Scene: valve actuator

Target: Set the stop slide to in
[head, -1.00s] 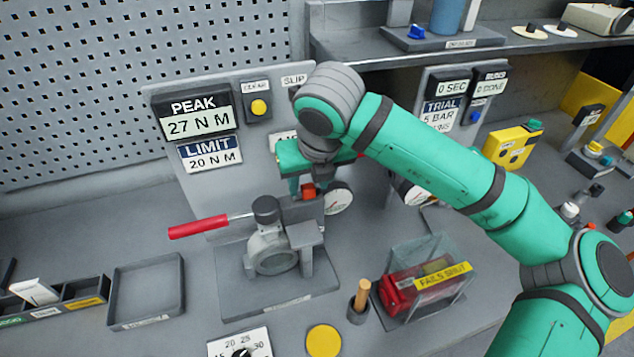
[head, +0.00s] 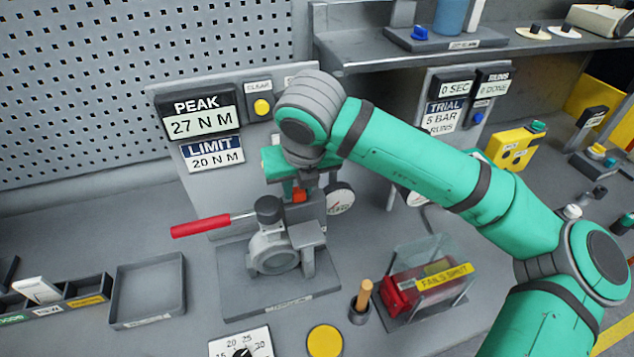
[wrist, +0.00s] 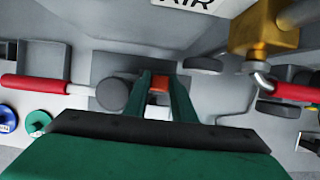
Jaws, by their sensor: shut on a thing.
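The stop slide shows as an orange-red tab (head: 299,195) on the grey block behind the valve. My gripper (head: 300,188) points down over it and is shut on it. In the wrist view the orange tab (wrist: 159,84) sits between the two green fingers of my gripper (wrist: 161,88). The grey valve body (head: 273,250) stands on its plate in front, with a red-handled lever (head: 200,226) reaching left. My fingers and wrist hide most of the slide's track, and I cannot read any mark for its position.
The panel behind reads PEAK 27 N M (head: 197,117) and LIMIT 20 N M (head: 213,153). A round gauge (head: 340,198) is close right of my gripper. A clear box with a red actuator (head: 400,297) stands at front right. An empty tray (head: 147,321) lies left.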

